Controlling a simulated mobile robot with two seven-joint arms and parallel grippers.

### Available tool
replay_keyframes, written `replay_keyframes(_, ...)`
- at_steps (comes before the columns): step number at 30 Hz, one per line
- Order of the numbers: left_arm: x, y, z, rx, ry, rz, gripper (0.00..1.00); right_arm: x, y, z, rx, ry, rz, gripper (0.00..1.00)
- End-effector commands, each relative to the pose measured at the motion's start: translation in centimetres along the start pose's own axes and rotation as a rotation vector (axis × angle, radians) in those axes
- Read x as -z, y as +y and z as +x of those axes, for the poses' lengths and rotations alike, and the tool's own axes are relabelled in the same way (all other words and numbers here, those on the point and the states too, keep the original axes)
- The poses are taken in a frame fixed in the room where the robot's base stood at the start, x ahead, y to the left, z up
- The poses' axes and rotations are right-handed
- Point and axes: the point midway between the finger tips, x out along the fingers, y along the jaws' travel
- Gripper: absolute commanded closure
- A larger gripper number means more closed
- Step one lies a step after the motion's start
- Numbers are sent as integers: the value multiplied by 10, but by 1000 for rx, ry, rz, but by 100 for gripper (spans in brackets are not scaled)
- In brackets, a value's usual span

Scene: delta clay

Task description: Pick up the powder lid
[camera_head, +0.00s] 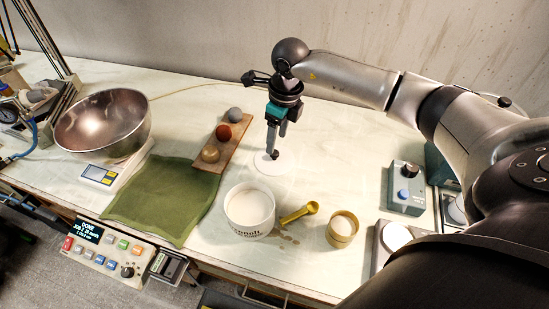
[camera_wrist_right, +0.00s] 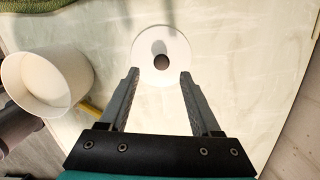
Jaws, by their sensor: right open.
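The powder lid is a flat white disc (camera_head: 270,163) with a dark round knob at its centre, lying on the table behind the white tub. It also shows in the right wrist view (camera_wrist_right: 161,38), beyond the fingertips. My right gripper (camera_head: 275,135) points down over the lid, with its fingers partly overlapping the knob in the head view. In the right wrist view its two fingers (camera_wrist_right: 160,75) are apart with nothing between them, and the knob lies just ahead of the gap. The white tub of powder (camera_head: 250,232) stands open in front. My left gripper is not in view.
A yellow scoop (camera_head: 299,213) and a small brass cup (camera_head: 342,228) stand right of the tub. A board with clay balls (camera_head: 238,153), a green cloth (camera_head: 161,198) and a metal bowl on a scale (camera_head: 102,120) lie left. A control box (camera_head: 406,188) stands right.

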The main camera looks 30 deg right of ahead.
Motion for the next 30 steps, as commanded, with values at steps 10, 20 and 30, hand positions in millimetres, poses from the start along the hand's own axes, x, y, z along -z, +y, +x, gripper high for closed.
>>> replay_keyframes(10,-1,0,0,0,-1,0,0,0,-2,46,-2,2,1,36)
replay_keyframes(20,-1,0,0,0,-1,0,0,0,-2,51,0,1,0,38)
replay_keyframes(30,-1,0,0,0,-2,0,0,0,-2,51,0,1,1,76)
